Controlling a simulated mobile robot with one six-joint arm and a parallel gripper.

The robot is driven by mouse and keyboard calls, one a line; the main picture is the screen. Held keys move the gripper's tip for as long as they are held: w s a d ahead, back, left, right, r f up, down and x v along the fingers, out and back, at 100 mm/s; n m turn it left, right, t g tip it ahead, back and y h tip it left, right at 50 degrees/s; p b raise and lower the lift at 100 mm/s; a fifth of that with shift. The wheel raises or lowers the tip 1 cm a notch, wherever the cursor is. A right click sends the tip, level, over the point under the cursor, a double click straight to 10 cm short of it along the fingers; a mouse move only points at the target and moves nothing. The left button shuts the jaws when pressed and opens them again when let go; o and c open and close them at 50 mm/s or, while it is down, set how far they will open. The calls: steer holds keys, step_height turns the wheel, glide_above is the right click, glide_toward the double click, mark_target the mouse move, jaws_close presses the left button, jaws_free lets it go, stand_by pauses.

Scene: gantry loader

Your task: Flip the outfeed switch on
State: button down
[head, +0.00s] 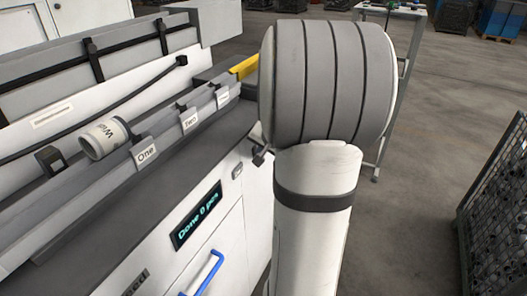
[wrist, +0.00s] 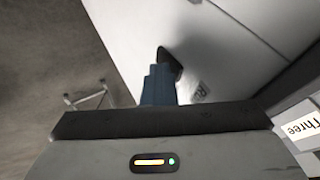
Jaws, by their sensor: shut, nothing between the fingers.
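My gripper (wrist: 160,78) shows in the wrist view as blue fingers, shut and empty, pointing at the white panel. A dark part (wrist: 172,62), which looks like the switch, lies right at the fingertips; I cannot tell whether they touch. A small dark mark, perhaps a label (wrist: 199,88), is on the panel beside it. In the head view a small black part (head: 258,157) sticks out at the right end of the machine's front, partly beside my arm. My arm hides the gripper there. The switch's position cannot be read.
The machine's rail carries tags One (head: 146,154), Two (head: 190,120) and a third; a white cylinder (head: 104,137) lies near One. The display (head: 196,214) reads "Done 0 pcs". A blue handle (head: 207,272) is below. A mesh cage (head: 495,205) stands right; floor between is clear.

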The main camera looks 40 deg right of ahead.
steer(key=s+d+r+b, duration=0.1)
steer(key=s+r, duration=0.5)
steer(key=s, duration=0.4)
steer(key=shift+s+d+r, duration=0.15)
steer(key=shift+r, duration=0.15)
steer(key=a+f+n+g+y, duration=0.2)
steer(key=a+n, duration=0.3)
steer(key=a, duration=0.9)
steer(key=s+a+f+n+g, duration=0.1)
steer(key=s+a+n, duration=0.2)
steer(key=s+a, duration=0.2)
steer(key=s+a+f+n+g+h, duration=0.1)
steer(key=s+a+f+n+g, duration=0.1)
steer(key=a, duration=0.5)
steer(key=s+n, duration=0.1)
steer(key=s, duration=0.1)
steer(key=shift+s+f, duration=0.3)
steer(key=shift+s, duration=0.05)
